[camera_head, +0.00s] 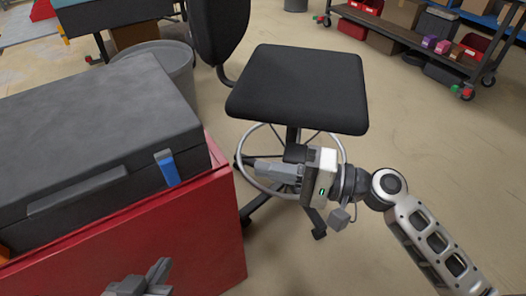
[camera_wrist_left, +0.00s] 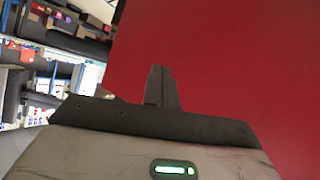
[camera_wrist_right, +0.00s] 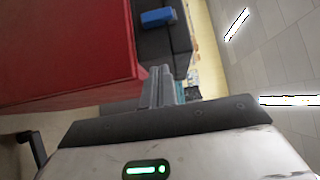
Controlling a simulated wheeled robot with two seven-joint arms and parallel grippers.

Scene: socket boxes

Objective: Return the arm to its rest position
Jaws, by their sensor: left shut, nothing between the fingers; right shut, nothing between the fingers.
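My right arm reaches in from the lower right in the head view. Its gripper (camera_head: 262,170) is shut and empty, in front of the chair base and to the right of the red cabinet. The same gripper's fingers (camera_wrist_right: 160,88) show closed together in the right wrist view, beside the red cabinet. My left gripper (camera_head: 150,278) shows only in part at the bottom edge of the head view, in front of the red cabinet. In the left wrist view its fingers (camera_wrist_left: 162,88) are closed together with nothing between them, against the red cabinet face.
A dark case (camera_head: 90,140) with a blue latch (camera_head: 167,168) lies on the red cabinet (camera_head: 190,250). A black swivel chair (camera_head: 300,85) stands behind my right gripper. A grey bin (camera_head: 165,65) stands behind the case. Floor at the right (camera_head: 440,150) is clear.

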